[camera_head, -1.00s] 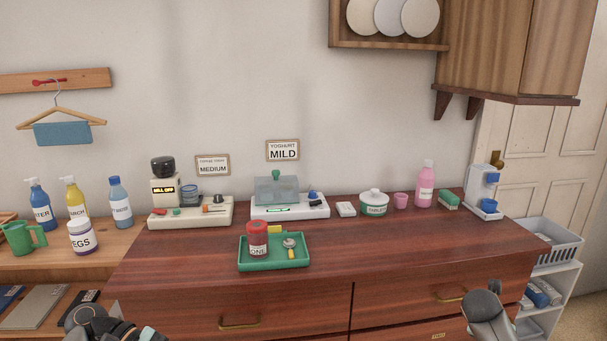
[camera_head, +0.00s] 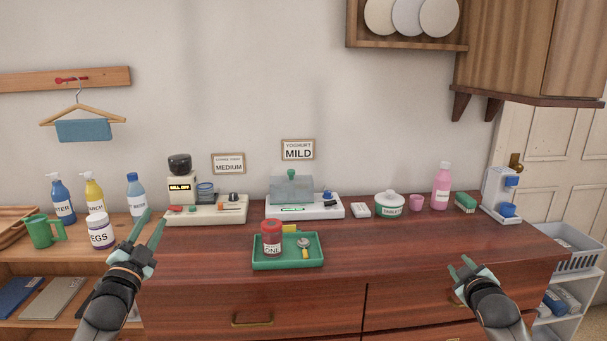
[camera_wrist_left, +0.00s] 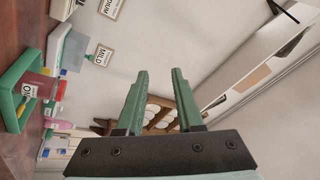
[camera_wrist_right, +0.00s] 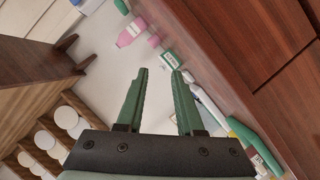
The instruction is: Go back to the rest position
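My left gripper (camera_head: 148,236) is raised in front of the left end of the dresser top, with its fingers apart and nothing between them. The left wrist view also shows its two open green fingers (camera_wrist_left: 160,95). My right gripper (camera_head: 470,268) is raised in front of the dresser's right part. The right wrist view shows its fingers (camera_wrist_right: 160,95) apart and empty. Neither gripper touches any object.
A green tray (camera_head: 262,266) on the dresser holds a red-lidded jar (camera_head: 271,243) and a spoon (camera_head: 304,247). Behind it stand a mill (camera_head: 180,190), a white scale-like device (camera_head: 305,213) and a lidded pot (camera_head: 389,210). Bottles and a mug (camera_head: 42,232) stand left.

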